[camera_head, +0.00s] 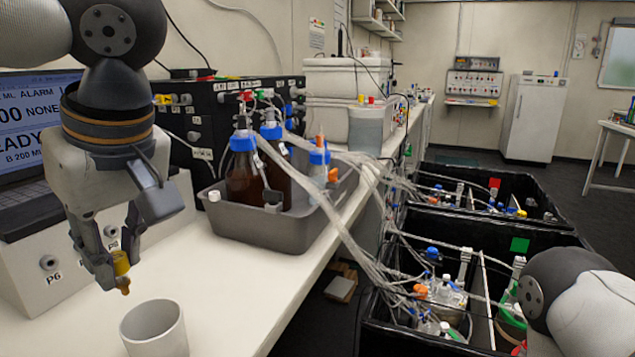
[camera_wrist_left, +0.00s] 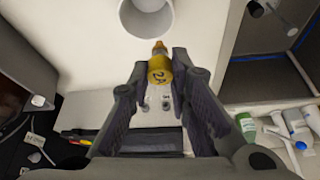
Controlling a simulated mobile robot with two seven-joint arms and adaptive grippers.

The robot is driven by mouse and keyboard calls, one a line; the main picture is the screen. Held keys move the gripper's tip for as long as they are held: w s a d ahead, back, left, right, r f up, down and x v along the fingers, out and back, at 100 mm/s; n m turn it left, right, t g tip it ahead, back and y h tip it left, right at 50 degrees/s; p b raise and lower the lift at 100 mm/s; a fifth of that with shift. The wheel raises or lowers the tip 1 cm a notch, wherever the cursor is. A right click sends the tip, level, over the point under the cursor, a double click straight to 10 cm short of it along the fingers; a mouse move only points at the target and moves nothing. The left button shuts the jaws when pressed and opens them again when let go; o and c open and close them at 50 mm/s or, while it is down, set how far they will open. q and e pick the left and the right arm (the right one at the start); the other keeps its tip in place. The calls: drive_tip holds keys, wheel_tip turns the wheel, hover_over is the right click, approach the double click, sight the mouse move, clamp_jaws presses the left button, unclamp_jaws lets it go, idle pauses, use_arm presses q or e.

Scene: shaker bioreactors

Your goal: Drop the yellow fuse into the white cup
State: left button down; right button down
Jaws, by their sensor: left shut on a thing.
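The yellow fuse (camera_head: 122,265) is held between the fingertips of my left gripper (camera_head: 115,272), which is shut on it above the white bench. In the left wrist view the fuse (camera_wrist_left: 160,70), marked "2A", sits between the two fingers (camera_wrist_left: 162,78) with its narrow tip pointing away. The white cup (camera_head: 155,328) stands upright on the bench, below and slightly right of the fuse in the head view. Its rim also shows at the top of the left wrist view (camera_wrist_left: 147,18). The fuse is apart from the cup. My right gripper is out of view; only part of its arm shows.
A grey tray (camera_head: 262,232) with brown bottles stands behind the cup on the bench. A white panel box (camera_head: 50,262) and laptop (camera_head: 30,190) are at left. Black crates (camera_head: 470,240) with tubing stand right of the bench. Bench around the cup is clear.

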sight(124, 281)
use_arm(q)
wheel_tip(124, 281, down, 4)
drive_tip(key=shift+f, duration=0.1)
drive_tip(key=c, duration=1.4)
unclamp_jaws()
drive_tip(key=v, duration=1.2)
